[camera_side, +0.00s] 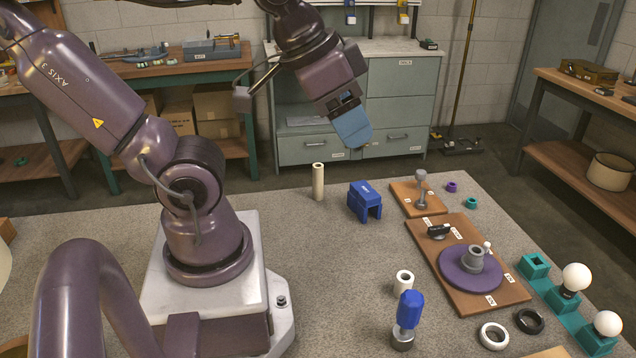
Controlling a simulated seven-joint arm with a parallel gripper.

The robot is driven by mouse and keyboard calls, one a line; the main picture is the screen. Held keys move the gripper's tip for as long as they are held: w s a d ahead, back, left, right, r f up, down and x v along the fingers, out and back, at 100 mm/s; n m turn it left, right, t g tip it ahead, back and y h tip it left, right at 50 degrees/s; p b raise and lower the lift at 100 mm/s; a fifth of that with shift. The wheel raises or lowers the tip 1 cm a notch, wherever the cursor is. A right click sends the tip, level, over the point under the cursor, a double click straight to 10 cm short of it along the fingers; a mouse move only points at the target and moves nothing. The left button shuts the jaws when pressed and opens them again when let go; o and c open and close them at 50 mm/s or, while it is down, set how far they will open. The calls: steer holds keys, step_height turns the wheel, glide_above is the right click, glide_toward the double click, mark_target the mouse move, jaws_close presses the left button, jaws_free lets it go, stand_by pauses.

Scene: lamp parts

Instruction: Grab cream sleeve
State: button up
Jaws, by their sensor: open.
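The cream sleeve (318,182) is a tall, narrow tube standing upright on the grey speckled table, with its open top showing. My gripper (357,143) has blue fingers and hangs in the air, up and to the right of the sleeve in the picture. It is apart from the sleeve. The near finger hides most of the gap between the fingers, and I see nothing held there. The gripper is open.
A blue block (365,201) stands right of the sleeve. A small brown board (431,205) and a larger board with a purple disc (456,276) lie further right. Table left of the sleeve is clear.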

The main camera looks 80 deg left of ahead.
steer(key=w+a+f+m+y, duration=0.1)
steer(key=w+a+f+m, duration=0.1)
steer(key=w+a+f, duration=0.35)
steer(key=w+a+f+m+y, duration=0.1)
steer(key=w+a+f, duration=0.1)
steer(key=w+f, duration=0.6)
steer(key=m+y, duration=1.2)
glide_toward(316, 185)
steer(key=w+a+r, duration=0.2)
steer(key=w+r, duration=0.1)
steer(key=r, duration=0.1)
steer(key=s+a+r+m+t+y, duration=0.1)
steer(key=s+m+t+y, duration=0.15)
steer(key=m, duration=0.65)
steer(key=shift+t+h, duration=0.35)
step_height(316, 185, down, 7)
steer(key=shift+a+f, duration=0.15)
steer(key=shift+a, duration=0.05)
steer(key=x, duration=0.7)
steer(key=shift+w+a, duration=0.15)
steer(key=shift+a, duration=0.1)
